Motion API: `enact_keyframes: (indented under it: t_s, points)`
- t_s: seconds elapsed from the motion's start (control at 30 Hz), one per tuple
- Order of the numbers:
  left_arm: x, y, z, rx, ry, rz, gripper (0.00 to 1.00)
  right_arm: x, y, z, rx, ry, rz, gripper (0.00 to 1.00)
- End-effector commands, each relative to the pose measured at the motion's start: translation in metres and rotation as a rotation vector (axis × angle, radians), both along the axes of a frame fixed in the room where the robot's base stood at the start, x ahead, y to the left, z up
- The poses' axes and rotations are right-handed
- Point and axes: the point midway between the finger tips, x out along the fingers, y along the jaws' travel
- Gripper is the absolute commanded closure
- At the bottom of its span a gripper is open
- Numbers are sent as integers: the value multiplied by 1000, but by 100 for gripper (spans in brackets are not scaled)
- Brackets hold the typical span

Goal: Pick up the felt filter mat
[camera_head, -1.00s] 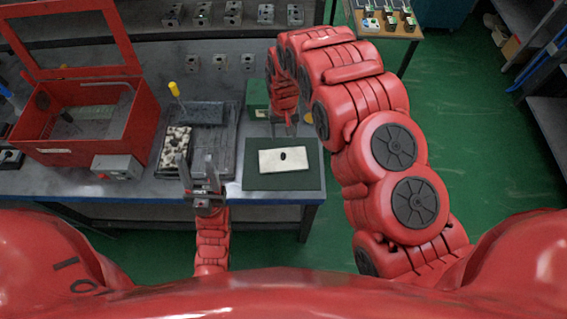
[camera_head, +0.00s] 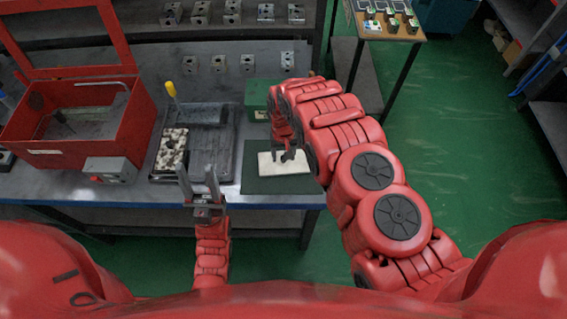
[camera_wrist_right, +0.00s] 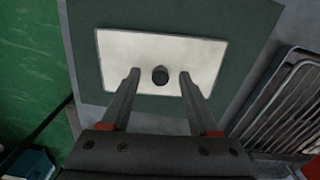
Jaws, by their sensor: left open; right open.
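The felt filter mat (camera_head: 268,163) is a flat, off-white rectangle lying on a dark green pad. My left gripper (camera_head: 197,171) is open and empty, pointing up near the bench's front edge.
The dark green pad (camera_head: 258,185) lies near the bench's front edge. A dark tray (camera_head: 222,150) with a speckled block (camera_head: 171,150) stands left of it. A green box (camera_head: 257,95) is behind the pad, and a red open-lidded box (camera_head: 100,140) is at the left.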

Motion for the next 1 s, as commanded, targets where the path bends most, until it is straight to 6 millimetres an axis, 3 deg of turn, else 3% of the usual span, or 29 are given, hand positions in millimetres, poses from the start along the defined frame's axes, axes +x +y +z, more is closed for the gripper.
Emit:
enact_keyframes:
  t_s: [0.1, 0.43, 1.0]
  points:
    - [0, 0, 1, 0, 0, 0, 50, 0, 0, 1, 0, 0, 0, 41]
    - [0, 0, 1, 0, 0, 0, 50, 0, 0, 1, 0, 0, 0, 100]
    - [0, 0, 1, 0, 0, 0, 50, 0, 0, 1, 0, 1, 0, 100]
